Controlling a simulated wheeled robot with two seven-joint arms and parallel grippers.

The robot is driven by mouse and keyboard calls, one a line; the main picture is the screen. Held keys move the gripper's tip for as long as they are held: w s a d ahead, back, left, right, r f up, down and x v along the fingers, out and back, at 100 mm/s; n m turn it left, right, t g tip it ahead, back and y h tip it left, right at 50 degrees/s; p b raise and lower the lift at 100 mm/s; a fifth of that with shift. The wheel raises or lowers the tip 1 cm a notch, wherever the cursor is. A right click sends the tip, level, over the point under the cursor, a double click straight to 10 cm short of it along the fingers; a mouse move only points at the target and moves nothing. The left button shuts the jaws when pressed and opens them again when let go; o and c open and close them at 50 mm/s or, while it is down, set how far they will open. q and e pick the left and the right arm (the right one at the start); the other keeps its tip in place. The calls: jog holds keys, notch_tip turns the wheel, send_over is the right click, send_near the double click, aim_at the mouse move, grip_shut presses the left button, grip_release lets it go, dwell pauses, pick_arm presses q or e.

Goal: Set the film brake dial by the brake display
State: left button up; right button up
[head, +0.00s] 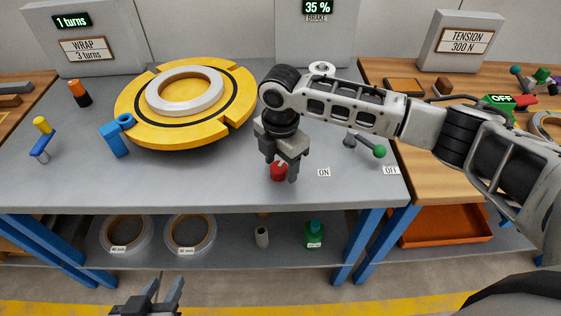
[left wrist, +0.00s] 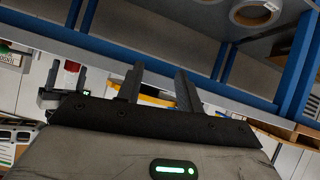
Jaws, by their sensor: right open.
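The brake display (head: 317,10) at the back of the bench reads 35 % in green. A small red knob (head: 278,172) with a light mark, seemingly the brake dial, sits near the bench's front edge. My right gripper (head: 282,172) points down over it, open, with its fingers on either side of the knob; whether they touch it cannot be told. My left gripper (head: 164,293) is open and empty in front of the bench, low in the head view. Its two separated fingers also show in the left wrist view (left wrist: 160,85).
A yellow turntable (head: 135,110) carries a pale coil (head: 185,91). A green-tipped lever (head: 379,151) stands between ON and OFF labels. The wrap display (head: 73,21) reads 1 turns. Coils (head: 126,235) lie on the lower shelf.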

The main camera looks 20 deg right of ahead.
jog(key=shift+c, duration=0.3)
jog(key=c, duration=0.9)
jog(key=r+m+p, duration=0.1)
jog(key=p, duration=0.2)
jog(key=shift+s, duration=0.1)
jog(key=shift+m+p, duration=0.6)
jog(key=shift+p, duration=0.55)
jog(key=m+p, duration=0.1)
jog(key=p, duration=0.1)
jog(key=shift+f+m+p, duration=0.15)
jog(key=shift+m+p, duration=0.2)
jog(key=shift+m, duration=0.05)
jog(key=shift+f+m+p, duration=0.3)
jog(key=shift+m+p, duration=0.15)
jog(key=shift+m, duration=0.25)
pick_arm(q)
jog(key=r, duration=0.1)
jog(key=a+r, duration=0.1)
jog(key=r, duration=0.1)
jog(key=shift+s+a+r+m+g+y, duration=0.2)
jog(key=shift+s+m+g+y, duration=0.1)
jog(key=shift+y, duration=0.1)
pick_arm(e)
jog(key=o, duration=1)
jog(key=shift+c, duration=0.2)
